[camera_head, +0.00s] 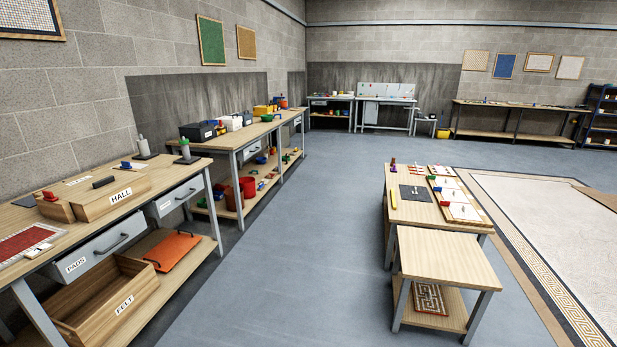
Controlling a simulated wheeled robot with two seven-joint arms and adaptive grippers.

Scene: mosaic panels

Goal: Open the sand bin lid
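I cannot make out a bin marked as sand. A closed wooden box labelled HALL (118,203) sits on the near left bench, with a black bar on its top. On the bench behind it stand a black box (197,132), a white box (232,123) and a yellow box (262,110), too small to tell whether any has a lid. An open wooden bin labelled FELT (125,303) is on the near bench's lower shelf. Neither of my grippers is in view.
The near left bench (22,217) and a second bench (226,141) line the left wall. A low wooden table (448,258) stands at right beside a patterned floor panel (590,240). The grey floor (275,270) between is clear. Further benches stand at the back.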

